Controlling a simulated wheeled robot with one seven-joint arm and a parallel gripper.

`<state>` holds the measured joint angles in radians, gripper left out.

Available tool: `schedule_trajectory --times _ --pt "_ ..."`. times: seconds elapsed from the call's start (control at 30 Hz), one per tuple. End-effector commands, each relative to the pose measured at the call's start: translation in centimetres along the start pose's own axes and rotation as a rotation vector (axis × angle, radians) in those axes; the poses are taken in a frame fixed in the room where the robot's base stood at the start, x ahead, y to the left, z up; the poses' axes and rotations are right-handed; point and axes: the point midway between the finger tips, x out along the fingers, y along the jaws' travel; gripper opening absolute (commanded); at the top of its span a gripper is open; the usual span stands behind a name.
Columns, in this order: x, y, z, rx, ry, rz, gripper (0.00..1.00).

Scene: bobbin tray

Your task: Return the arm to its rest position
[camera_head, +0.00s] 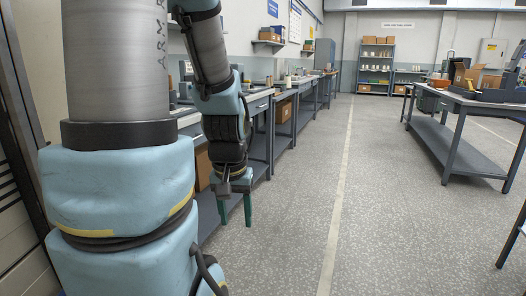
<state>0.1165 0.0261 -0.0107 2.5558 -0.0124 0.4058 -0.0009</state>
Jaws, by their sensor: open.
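My gripper (235,210) hangs at the end of my arm, left of the middle of the head view. Its two green fingers point down and stand apart, with nothing between them. It is in front of the long workbench (258,103) along the left wall, above the floor. The large light blue and grey links of my arm fill the left side of the view and hide part of the bench. No bobbin or bobbin tray can be made out.
A grey table (453,150) with a lower shelf stands at the right, with a cardboard box (468,77) and other items on top. A shelf unit (375,70) stands at the far wall. The speckled floor (385,220) between bench and table is clear.

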Motion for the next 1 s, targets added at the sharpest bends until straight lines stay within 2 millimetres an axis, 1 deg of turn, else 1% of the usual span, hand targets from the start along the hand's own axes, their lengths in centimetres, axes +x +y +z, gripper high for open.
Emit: schedule_trajectory --times 0.03,0.1,0.27,0.5,0.6,0.73,1.0 --pt "-0.6 -1.2 0.8 -0.032 -0.024 -0.011 0.55" --pt "-2.4 -0.7 0.3 -0.019 -0.018 -0.007 0.55" --pt "-5.3 -0.7 -0.2 -0.017 -0.017 -0.007 0.55" --pt "-10.5 -0.6 -1.1 -0.016 -0.016 -0.006 0.55" --pt "-11.9 -0.6 -1.3 -0.016 -0.016 -0.006 0.55" --pt "-12.6 -0.5 -1.4 -0.015 -0.015 -0.006 0.55" --pt "-12.4 -0.5 -1.4 -0.015 -0.015 -0.006 0.55"
